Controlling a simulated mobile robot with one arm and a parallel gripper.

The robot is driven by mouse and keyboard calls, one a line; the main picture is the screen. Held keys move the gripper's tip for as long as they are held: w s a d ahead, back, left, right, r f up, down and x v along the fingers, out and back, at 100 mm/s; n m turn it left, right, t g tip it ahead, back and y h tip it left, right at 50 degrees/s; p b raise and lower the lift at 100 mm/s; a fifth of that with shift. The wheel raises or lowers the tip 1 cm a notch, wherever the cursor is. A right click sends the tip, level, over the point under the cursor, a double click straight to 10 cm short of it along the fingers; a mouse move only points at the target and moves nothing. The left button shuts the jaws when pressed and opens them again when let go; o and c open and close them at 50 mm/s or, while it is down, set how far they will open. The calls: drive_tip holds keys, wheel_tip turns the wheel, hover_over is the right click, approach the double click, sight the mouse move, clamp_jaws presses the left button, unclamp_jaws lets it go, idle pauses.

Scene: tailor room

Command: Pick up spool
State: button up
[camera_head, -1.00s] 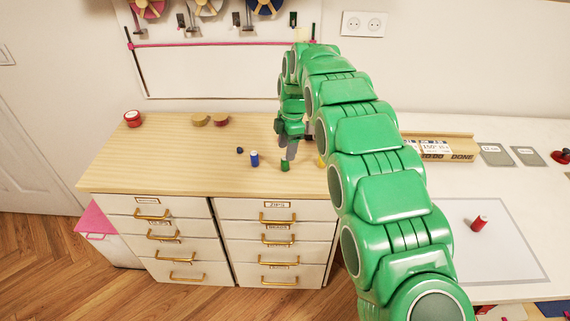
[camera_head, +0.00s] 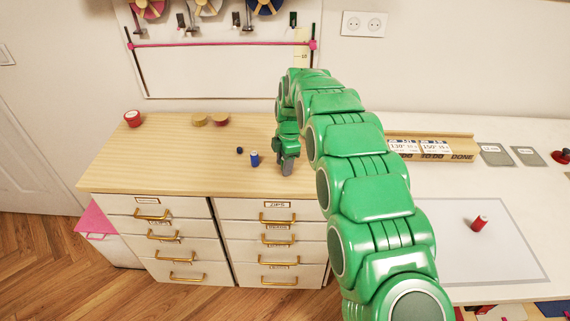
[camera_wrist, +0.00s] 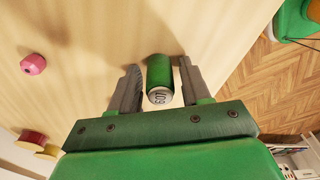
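A green spool (camera_wrist: 160,72) with a pale labelled end stands between the two grey fingers in the wrist view. My gripper (camera_wrist: 153,90) is open around it, with a narrow gap on each side. In the head view my gripper (camera_head: 287,168) is low over the wooden top near its front edge, and it hides the green spool there. A blue spool (camera_head: 254,158) stands on the wooden top just left of my gripper. A red spool (camera_head: 479,223) is on the white table at right.
The wooden top (camera_head: 180,165) has free room at left. A small dark item (camera_head: 239,150) lies near the blue spool. A wooden holder (camera_head: 440,147) stands on the white table.

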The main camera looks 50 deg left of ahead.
clamp_jaws()
drive_tip(key=shift+r, duration=0.1)
drive_tip(key=shift+r, duration=1.6)
drive_tip(key=shift+s+d+r, duration=0.2)
drive_tip(key=shift+d+r, duration=0.15)
drive_tip(key=shift+r, duration=0.05)
drive_tip(key=s+d+r, duration=0.7)
drive_tip(key=d+r, duration=0.2)
drive_tip(key=d, duration=0.2)
drive_tip(key=shift+s, duration=0.15)
